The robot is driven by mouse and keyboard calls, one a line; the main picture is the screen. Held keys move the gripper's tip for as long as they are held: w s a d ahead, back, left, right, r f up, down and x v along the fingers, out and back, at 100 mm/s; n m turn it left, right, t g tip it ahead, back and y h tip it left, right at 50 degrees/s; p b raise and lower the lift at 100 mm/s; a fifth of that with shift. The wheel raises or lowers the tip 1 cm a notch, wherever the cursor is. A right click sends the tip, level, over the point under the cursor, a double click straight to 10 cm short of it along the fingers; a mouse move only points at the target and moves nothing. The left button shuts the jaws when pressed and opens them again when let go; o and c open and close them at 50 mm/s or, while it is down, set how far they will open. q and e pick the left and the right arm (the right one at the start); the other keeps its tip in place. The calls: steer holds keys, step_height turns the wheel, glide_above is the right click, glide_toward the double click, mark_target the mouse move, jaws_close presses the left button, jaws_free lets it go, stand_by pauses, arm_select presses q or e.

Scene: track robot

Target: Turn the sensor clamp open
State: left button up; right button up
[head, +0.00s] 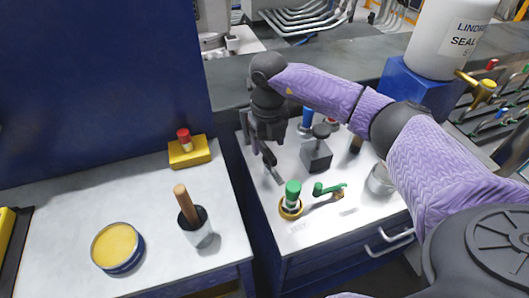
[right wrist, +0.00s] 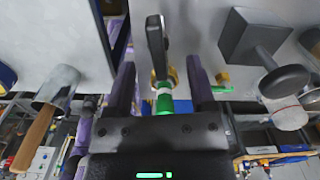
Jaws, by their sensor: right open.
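My right gripper (head: 267,150) is open above the back left of the metal bench top. In the right wrist view its two fingers (right wrist: 161,85) stand apart, with a dark lever (right wrist: 156,45) in line with the gap between them. The lever looks like the sensor clamp's handle, but no label shows it. I cannot tell whether a finger touches it. A green-capped plug with a white band and a brass base (head: 291,200) stands in front of the gripper; its green part (right wrist: 164,104) shows beyond the lever. My left gripper is not in view.
Beside the gripper are a grey block with a round knob (head: 317,154), a green-handled valve (head: 329,189) and a metal cup (head: 380,181). The left table holds a yellow box with a red button (head: 188,150), a cup with a wooden handle (head: 197,228) and a yellow tin (head: 116,246).

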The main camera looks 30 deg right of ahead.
mark_target(267, 149)
step_height(267, 149, down, 5)
steer(key=shift+r+b, duration=0.2)
steer(key=shift+b, duration=0.15)
jaws_close()
